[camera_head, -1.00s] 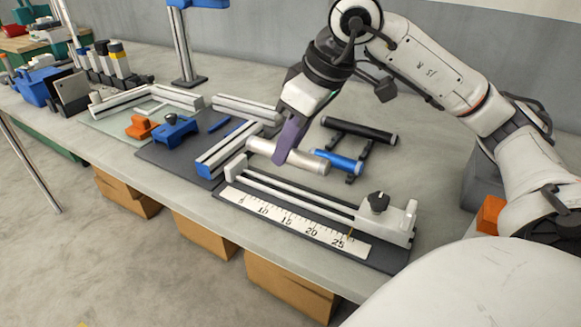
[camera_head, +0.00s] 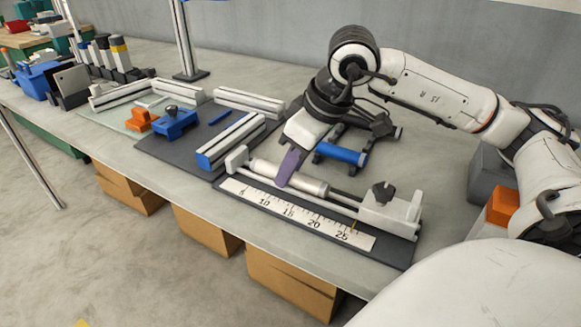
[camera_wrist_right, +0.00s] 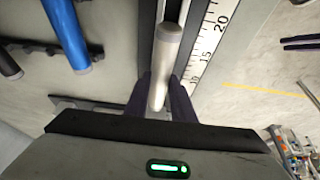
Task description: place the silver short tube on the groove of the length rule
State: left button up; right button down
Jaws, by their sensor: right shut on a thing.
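The silver short tube (camera_head: 306,184) lies along the length rule (camera_head: 272,206), over its rail, in the head view. I cannot tell whether it rests in the groove or hovers just above it. My right gripper (camera_head: 289,170) is shut on the tube near its left part. In the right wrist view the tube (camera_wrist_right: 163,75) runs between the two dark fingers of the gripper (camera_wrist_right: 164,98), beside the number scale (camera_wrist_right: 203,45). The sliding block with a black knob (camera_head: 385,203) stands at the rule's right end. My left gripper is not in view.
A blue tube (camera_head: 341,154) lies on a dark rack (camera_head: 325,140) behind the rule. White rails (camera_head: 230,140) and blue and orange clamps (camera_head: 175,122) lie to the left. An orange block (camera_head: 502,207) is at the right. The table's front edge runs close to the rule.

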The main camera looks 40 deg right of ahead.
jog(key=shift+s+f, duration=0.1)
jog(key=shift+f, duration=0.25)
jog(key=c, duration=1.5)
grip_release()
jog(key=shift+f, duration=0.1)
jog(key=shift+s+a+f, duration=0.1)
jog(key=shift+a, duration=0.05)
jog(key=shift+a+r+p, duration=0.1)
jog(key=shift+r+p, duration=0.2)
jog(key=shift+r, duration=0.15)
jog(key=shift+w+d+p+v, duration=0.1)
jog(key=shift+p+v, duration=0.25)
jog(key=shift+v, duration=1.75)
jog(key=shift+w+d+p+v, duration=0.15)
jog(key=shift+p+v, duration=0.2)
jog(key=shift+v, duration=1.75)
jog(key=shift+w+a+p+v, duration=0.1)
jog(key=shift+p+v, duration=0.25)
jog(key=shift+v, duration=1.7)
jog(key=shift+d+r, duration=0.1)
